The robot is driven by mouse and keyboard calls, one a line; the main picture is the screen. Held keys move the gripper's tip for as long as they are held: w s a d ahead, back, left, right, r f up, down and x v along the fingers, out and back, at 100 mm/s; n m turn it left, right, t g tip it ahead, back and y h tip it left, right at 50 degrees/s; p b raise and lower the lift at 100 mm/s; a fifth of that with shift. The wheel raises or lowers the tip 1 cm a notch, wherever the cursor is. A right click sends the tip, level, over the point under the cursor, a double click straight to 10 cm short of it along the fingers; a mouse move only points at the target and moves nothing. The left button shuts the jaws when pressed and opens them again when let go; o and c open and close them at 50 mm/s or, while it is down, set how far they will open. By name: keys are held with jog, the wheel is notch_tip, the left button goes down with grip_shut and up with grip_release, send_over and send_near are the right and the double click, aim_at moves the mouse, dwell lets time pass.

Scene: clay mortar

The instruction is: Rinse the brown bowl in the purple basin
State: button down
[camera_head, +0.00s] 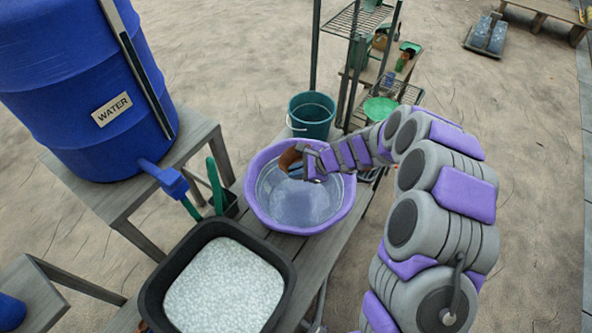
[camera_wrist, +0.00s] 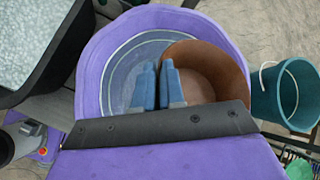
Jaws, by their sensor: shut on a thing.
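The purple basin (camera_head: 254,208) stands on a grey wooden bench and holds what looks like clear water. In the wrist view the brown bowl (camera_wrist: 208,68) lies within the right side of the purple basin (camera_wrist: 92,70). My gripper's blue fingers (camera_wrist: 157,85) are close together with the bowl's left wall at them, so the gripper is shut on the bowl's rim. I cannot tell how deep the bowl sits in the water.
A black tub (camera_head: 160,285) of pale granules stands in front of the basin. A blue water barrel (camera_head: 70,80) with a spigot is at the left. A teal bucket (camera_head: 311,118) stands behind the basin, near a wire shelf (camera_head: 352,20).

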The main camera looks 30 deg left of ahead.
jog(key=shift+b, duration=0.9)
jog(key=r+y+b, duration=0.1)
jog(key=b, duration=0.2)
jog(key=d+r+y+b, duration=0.1)
jog(key=b, duration=0.1)
jog(key=r+y+b, duration=0.1)
jog(key=y+b, duration=0.1)
jog(key=b, duration=0.1)
jog(key=shift+d+r+m+b, duration=0.2)
jog(key=shift+d+m+b, duration=0.1)
jog(key=shift+b, duration=0.05)
jog(key=shift+w, duration=0.1)
